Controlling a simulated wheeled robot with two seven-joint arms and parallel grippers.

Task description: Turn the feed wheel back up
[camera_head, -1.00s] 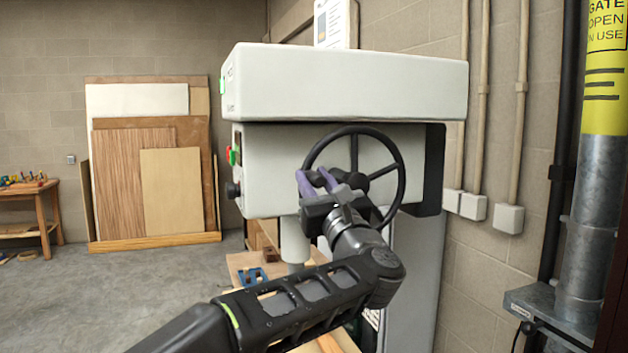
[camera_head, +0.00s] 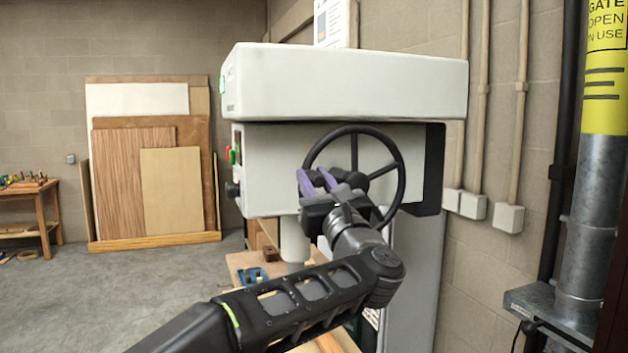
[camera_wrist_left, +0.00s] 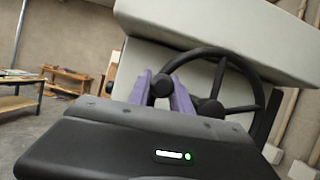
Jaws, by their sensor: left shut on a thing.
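The black feed wheel (camera_head: 399,160) with its spokes is on the side of the grey-white drill press head (camera_head: 280,160). My left gripper (camera_head: 310,183), with purple fingers, is at the wheel's lower left rim. It is shut on the wheel's handle, which is mostly hidden by the fingers and palm. In the left wrist view the purple fingers (camera_wrist_left: 160,92) close around a dark knob (camera_wrist_left: 162,85), with the wheel rim (camera_wrist_left: 262,90) behind and to the right. My right gripper is not seen.
A wooden table with a blue clamp (camera_head: 252,276) is below the press head. Boards (camera_head: 150,180) lean on the wall at the left. A galvanised duct (camera_head: 590,220) and wall conduits are at the right.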

